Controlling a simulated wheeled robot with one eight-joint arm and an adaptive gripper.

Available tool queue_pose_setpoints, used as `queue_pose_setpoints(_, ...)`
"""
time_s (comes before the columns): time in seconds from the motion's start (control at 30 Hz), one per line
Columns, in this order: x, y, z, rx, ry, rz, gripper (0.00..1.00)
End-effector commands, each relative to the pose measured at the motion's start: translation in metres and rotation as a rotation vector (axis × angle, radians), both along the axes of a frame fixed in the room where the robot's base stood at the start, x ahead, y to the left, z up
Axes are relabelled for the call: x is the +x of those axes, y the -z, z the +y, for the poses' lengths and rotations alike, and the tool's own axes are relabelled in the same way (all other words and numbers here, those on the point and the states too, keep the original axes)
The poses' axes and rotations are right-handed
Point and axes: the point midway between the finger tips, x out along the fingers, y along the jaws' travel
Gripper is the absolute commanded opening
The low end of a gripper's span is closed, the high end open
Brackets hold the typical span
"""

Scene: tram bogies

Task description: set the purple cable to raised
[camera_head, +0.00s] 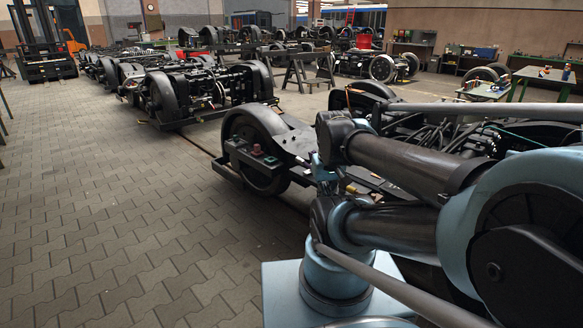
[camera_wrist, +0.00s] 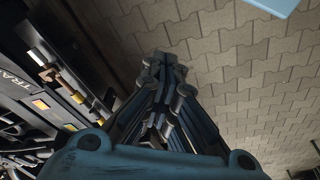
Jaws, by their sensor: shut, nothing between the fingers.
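I cannot make out a purple cable in either view. The nearest bogie (camera_head: 298,141) stands beside me in the head view, with dark hoses and cables (camera_head: 432,131) on its top, partly hidden by my arm. In the wrist view the bogie's dark side (camera_wrist: 62,88) runs along the left, with lettering, yellow blocks and a reddish-brown part. My gripper (camera_wrist: 166,62) is shut and empty in the wrist view. It hangs over the paving, to the right of the bogie's side. It touches nothing that I can see.
A small box with red and green knobs (camera_head: 258,157) sits on the near bogie's end. Another bogie (camera_head: 203,88) stands behind it. Grey paving (camera_head: 120,200) is clear on the left. A forklift (camera_head: 42,45) is at the far left, and a workbench (camera_head: 545,75) at the far right.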

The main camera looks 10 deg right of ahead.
Motion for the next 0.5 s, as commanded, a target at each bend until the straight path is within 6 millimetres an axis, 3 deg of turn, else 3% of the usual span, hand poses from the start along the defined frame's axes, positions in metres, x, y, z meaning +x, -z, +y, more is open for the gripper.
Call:
queue_pose_setpoints(0.27,0.057,-0.031,-0.013,-0.117,-0.156,-0.017,0.0)
queue_pose_setpoints(0.5,0.119,-0.052,-0.023,-0.24,-0.315,-0.025,0.0)
